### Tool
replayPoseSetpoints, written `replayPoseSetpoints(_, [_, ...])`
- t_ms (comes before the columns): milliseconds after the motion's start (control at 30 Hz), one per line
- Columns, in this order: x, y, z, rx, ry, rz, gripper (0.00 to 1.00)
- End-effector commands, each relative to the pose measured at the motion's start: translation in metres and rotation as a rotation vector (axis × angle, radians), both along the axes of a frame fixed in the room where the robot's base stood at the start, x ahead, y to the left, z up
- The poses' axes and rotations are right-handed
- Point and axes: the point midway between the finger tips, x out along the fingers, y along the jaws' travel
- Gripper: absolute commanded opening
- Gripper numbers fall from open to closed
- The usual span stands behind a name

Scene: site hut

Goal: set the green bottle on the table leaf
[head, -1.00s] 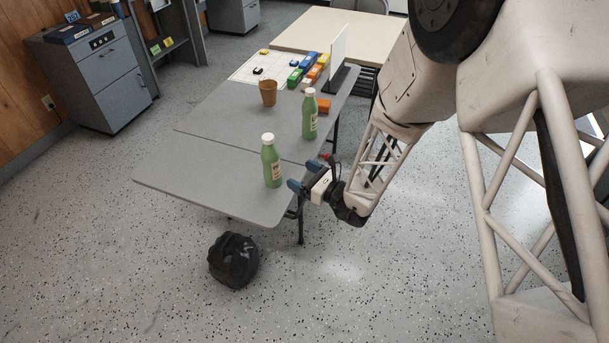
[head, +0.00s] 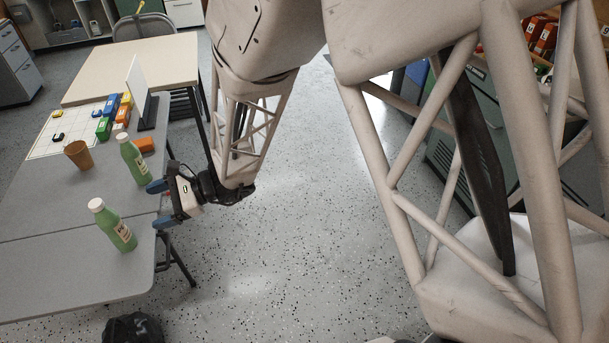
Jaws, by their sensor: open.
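Two green bottles with white caps and pale labels stand upright on the grey folding table. The nearer green bottle (head: 117,230) is on the near section, the table leaf (head: 60,275), on this side of a seam. The farther green bottle (head: 135,161) is on the main tabletop (head: 45,205), beyond the seam. My gripper (head: 158,204) has blue fingertips. It is open and empty at the table's right edge, close to the seam. Both bottles are left of it, with a visible gap to the nearer one.
A beige table (head: 135,62) stands behind. A black bag (head: 133,328) lies on the floor.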

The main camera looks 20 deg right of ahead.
Motion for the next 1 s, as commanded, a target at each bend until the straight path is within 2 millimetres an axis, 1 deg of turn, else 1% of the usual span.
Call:
replayPoseSetpoints(33, [-0.006,-0.011,0.014,-0.027,-0.044,0.033,0.84])
replayPoseSetpoints(100, [-0.017,-0.026,0.029,-0.073,-0.105,0.086,0.84])
replayPoseSetpoints(167, [-0.027,-0.040,0.040,-0.115,-0.158,0.130,0.84])
replayPoseSetpoints(300, [-0.049,-0.074,0.064,-0.220,-0.282,0.227,0.84])
replayPoseSetpoints(367, [-0.059,-0.089,0.072,-0.270,-0.337,0.267,0.84])
replayPoseSetpoints(567, [-0.090,-0.144,0.096,-0.446,-0.515,0.392,0.84])
replayPoseSetpoints(1000, [-0.152,-0.275,0.139,-0.911,-0.873,0.646,0.84])
